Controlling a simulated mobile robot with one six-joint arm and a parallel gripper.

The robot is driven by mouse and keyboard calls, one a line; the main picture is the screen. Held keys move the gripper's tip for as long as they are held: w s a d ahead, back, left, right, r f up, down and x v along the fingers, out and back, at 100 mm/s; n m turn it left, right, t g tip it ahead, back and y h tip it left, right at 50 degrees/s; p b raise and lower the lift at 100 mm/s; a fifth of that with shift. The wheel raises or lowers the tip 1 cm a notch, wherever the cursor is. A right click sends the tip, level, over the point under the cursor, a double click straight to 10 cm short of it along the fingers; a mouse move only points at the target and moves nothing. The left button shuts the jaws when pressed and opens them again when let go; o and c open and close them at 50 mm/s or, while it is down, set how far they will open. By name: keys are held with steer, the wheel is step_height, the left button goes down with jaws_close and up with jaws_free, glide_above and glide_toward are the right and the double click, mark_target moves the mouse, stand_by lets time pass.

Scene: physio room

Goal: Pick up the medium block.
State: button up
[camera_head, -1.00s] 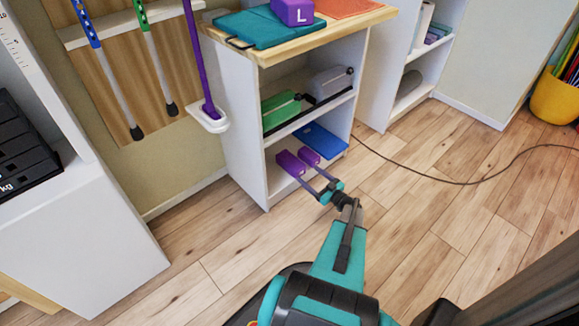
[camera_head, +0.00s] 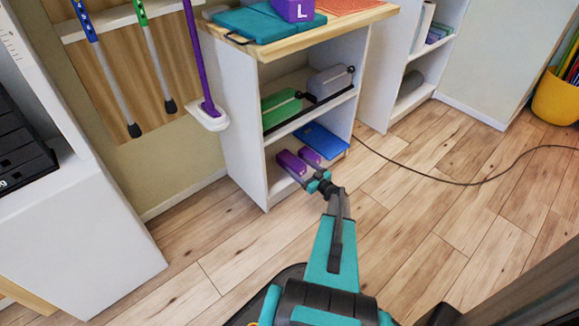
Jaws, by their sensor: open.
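Two purple block shapes lie side by side on the low shelf of the white cabinet, a left one (camera_head: 290,162) and a right one (camera_head: 310,157). No size letter is readable on either, so I cannot tell which is the medium block. My gripper (camera_head: 308,173) is open, with its fingers reaching into the low shelf opening at the near ends of the purple shapes. The fingers partly hide them, and I cannot tell whether they touch. Another purple block (camera_head: 294,10), marked L, sits on the cabinet top, cut by the upper picture edge.
The white cabinet (camera_head: 237,130) has a middle shelf with a green case (camera_head: 281,107) and a grey case (camera_head: 331,82). A blue flat item (camera_head: 322,140) lies beside the purple shapes. A cable (camera_head: 450,181) crosses the otherwise open wooden floor at right.

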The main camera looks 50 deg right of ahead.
mark_target(291, 159)
steer(key=shift+w+a+f+b, duration=0.1)
steer(key=shift+w+b, duration=0.8)
steer(key=shift+w, duration=0.3)
steer(key=shift+w+r+b, duration=0.2)
steer(key=shift+w+b, duration=0.35)
steer(key=shift+w, duration=0.85)
steer(key=shift+c, duration=0.4)
steer(key=c, duration=1.1)
